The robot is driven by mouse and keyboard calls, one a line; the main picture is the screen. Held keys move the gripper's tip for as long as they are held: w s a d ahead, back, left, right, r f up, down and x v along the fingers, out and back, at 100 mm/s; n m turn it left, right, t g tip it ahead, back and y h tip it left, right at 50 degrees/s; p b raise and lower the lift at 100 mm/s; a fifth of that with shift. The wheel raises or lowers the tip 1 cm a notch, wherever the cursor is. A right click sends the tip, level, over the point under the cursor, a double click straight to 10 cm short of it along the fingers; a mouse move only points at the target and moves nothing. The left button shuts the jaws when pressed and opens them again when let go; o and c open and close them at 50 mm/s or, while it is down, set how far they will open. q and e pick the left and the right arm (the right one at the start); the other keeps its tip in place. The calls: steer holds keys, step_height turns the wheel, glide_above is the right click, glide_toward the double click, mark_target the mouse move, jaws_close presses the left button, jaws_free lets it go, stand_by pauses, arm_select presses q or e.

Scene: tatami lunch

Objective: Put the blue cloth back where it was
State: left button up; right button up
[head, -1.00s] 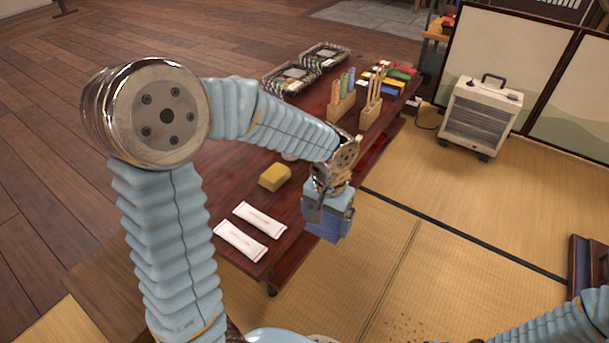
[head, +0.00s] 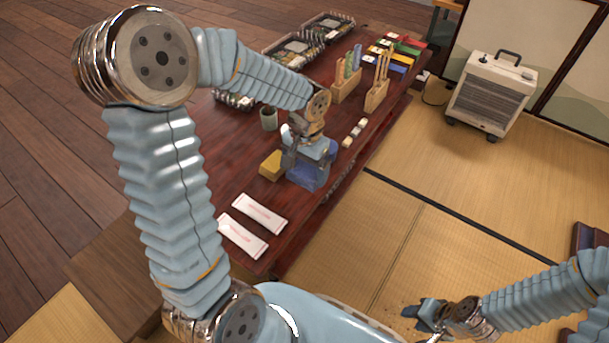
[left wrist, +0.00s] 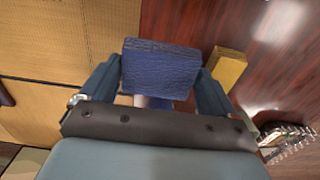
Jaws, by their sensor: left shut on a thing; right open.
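The blue cloth (head: 308,176) is a folded, textured dark-blue block. My left gripper (head: 309,160) is shut on it, over the near right part of the low table in the head view. In the left wrist view the cloth (left wrist: 160,68) sits between the two fingers of my left gripper (left wrist: 160,90). A yellow sponge-like block (head: 271,165) lies just left of the cloth; it also shows in the left wrist view (left wrist: 228,68). Whether the cloth touches the tabletop I cannot tell. My right gripper (head: 428,314) is open and empty, low over the tatami.
The dark red table (head: 225,170) holds two white packets (head: 260,213), a grey cup (head: 269,118), wooden holders (head: 376,96), colored boxes (head: 395,55) and lidded trays (head: 292,48). A small light-colored row of pieces (head: 354,132) lies near the right edge. A heater (head: 493,95) stands on the tatami.

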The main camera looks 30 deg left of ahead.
mark_target(305, 168)
arm_select(q)
steer(key=w+f, duration=0.1)
steer(key=a+f, duration=0.1)
steer(key=w+f, duration=0.1)
steer(key=f, duration=0.1)
steer(key=shift+w+a+b, duration=0.3)
steer(key=shift+a, duration=0.1)
step_height(305, 168, down, 3)
steer(key=shift+w+a+f+b, duration=0.1)
steer(key=shift+f+b, duration=0.05)
steer(key=shift+b, duration=0.15)
steer(key=shift+f, duration=0.2)
steer(key=o, duration=0.7)
steer(key=shift+r, duration=0.1)
steer(key=shift+o, duration=0.2)
steer(key=shift+r, duration=0.1)
